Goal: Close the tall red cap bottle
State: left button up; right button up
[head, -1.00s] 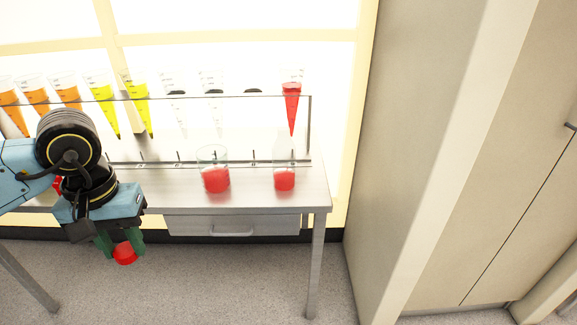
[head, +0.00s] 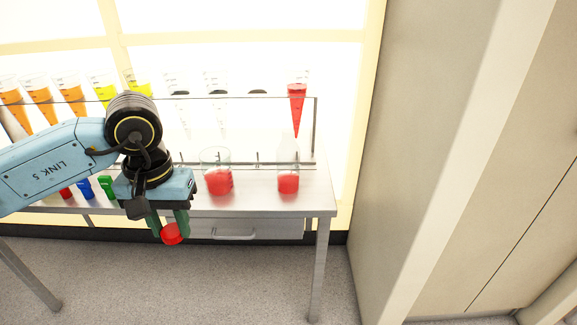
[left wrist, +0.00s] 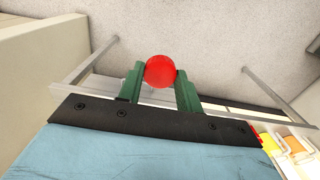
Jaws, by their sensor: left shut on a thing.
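My left gripper (head: 168,224) is shut on a round red cap (head: 172,234). It holds the cap in front of the table's front edge, left of the drawer handle. In the left wrist view the red cap (left wrist: 160,72) sits between the two green fingers of the left gripper (left wrist: 160,80). A tall clear bottle (head: 288,178) with red liquid at its bottom stands at the table's right end, under a red-filled conical tube (head: 297,105). I see no cap on it. The gripper is to the left of the bottle and apart from it. My right gripper is not in view.
A clear beaker (head: 218,178) with red liquid stands left of the bottle. A clear rack (head: 250,130) holds several conical tubes behind. Red, blue and green caps (head: 86,187) lie on the metal table (head: 310,203) at left. A cabinet (head: 450,170) stands at right.

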aim_at(287, 150)
jog(key=i, duration=0.95)
